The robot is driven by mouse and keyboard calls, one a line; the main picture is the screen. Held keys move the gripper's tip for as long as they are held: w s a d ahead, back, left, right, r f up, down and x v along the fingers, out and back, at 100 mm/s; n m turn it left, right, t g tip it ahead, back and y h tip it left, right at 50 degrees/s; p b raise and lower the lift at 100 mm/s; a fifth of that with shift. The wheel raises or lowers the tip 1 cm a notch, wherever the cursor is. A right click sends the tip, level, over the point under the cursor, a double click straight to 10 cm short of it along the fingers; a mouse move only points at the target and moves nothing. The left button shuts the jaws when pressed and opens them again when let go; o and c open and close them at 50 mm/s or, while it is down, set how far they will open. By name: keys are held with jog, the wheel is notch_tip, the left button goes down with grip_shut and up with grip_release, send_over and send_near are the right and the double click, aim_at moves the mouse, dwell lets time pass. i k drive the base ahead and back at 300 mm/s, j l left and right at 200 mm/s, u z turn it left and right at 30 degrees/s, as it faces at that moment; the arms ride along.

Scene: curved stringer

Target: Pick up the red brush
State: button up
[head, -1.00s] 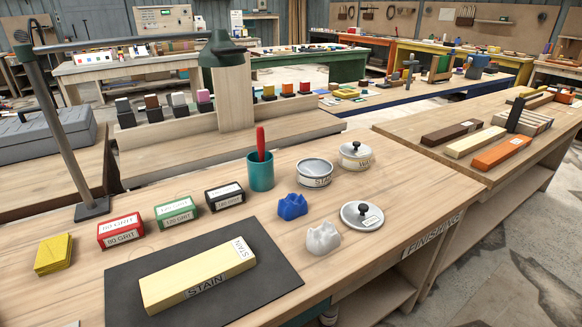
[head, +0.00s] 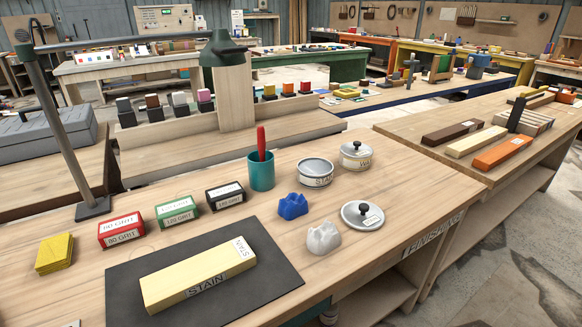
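The red brush (head: 261,142) stands upright in a teal cup (head: 261,173) near the back edge of the finishing bench. Only its red handle shows above the rim; its lower part is hidden inside the cup. My gripper is not in view.
Left of the cup stand black (head: 225,196), green (head: 177,213) and red (head: 121,229) grit blocks. Right are an open stain tin (head: 316,173), a lidded tin (head: 356,155), a loose lid (head: 362,214), and blue (head: 292,206) and white (head: 323,238) cloths. A stain-labelled board (head: 197,275) lies on a dark mat (head: 125,304) in front.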

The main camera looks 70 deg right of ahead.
aim_at(261, 141)
jog(key=k+l+u, duration=0.35)
jog(key=k+l, duration=0.7)
jog(key=l, duration=0.4)
jog(key=k+l+u, duration=0.3)
jog(key=k+l, duration=0.85)
jog(key=k, duration=0.05)
